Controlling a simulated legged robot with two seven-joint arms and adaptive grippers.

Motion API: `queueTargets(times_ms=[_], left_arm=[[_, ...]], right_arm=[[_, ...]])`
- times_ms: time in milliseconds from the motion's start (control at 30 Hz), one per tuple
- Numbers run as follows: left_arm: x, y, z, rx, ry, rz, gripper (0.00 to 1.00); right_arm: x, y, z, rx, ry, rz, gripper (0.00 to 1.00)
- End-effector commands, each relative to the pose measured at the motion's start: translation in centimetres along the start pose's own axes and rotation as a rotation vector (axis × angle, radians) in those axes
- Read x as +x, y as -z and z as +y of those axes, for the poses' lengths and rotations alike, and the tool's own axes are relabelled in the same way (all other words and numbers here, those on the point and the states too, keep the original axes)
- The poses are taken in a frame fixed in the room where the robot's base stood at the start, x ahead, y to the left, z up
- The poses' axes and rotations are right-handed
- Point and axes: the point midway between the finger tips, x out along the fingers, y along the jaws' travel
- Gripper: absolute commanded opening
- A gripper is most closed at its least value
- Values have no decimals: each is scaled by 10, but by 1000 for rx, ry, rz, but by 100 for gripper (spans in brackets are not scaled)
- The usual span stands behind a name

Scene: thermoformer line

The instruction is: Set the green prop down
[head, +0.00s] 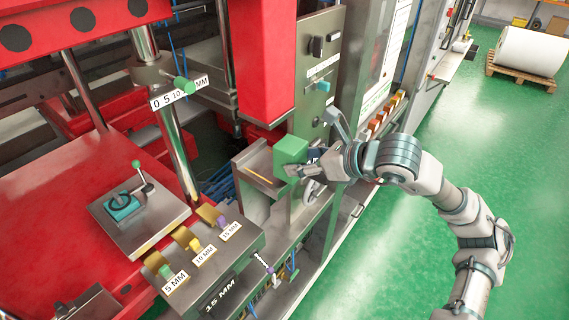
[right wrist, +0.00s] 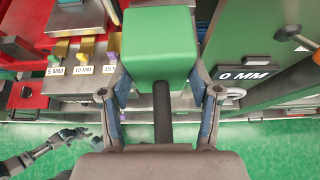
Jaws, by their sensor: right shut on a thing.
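The green prop (head: 289,151) is a block in my right gripper (head: 308,170), whose fingers are shut on it. It is beside the upper right edge of a grey metal stand (head: 250,205); I cannot tell whether it touches the stand. In the right wrist view the prop (right wrist: 157,42) fills the space between and beyond the fingers of my right gripper (right wrist: 160,90). My left gripper (right wrist: 78,136) shows small at the lower left of the right wrist view, apart from the prop; its fingers are too small to judge. It is outside the head view.
A bench with 5 MM, 10 MM and 15 MM labels (head: 204,256) holds green, yellow and purple pieces. A metal plate (head: 138,217) with a lever lies on the red press bed (head: 60,190). A control panel (head: 318,60) stands behind the prop.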

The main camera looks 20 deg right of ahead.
Motion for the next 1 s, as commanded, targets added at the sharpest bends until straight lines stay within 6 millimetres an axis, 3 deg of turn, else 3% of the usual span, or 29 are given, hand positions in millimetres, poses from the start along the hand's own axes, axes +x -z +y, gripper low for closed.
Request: queueTargets(times_ms=[1000], left_arm=[[23, -11, 2, -1, -3, -14, 40]], right_arm=[[-52, 30, -1, 1, 3, -3, 0]])
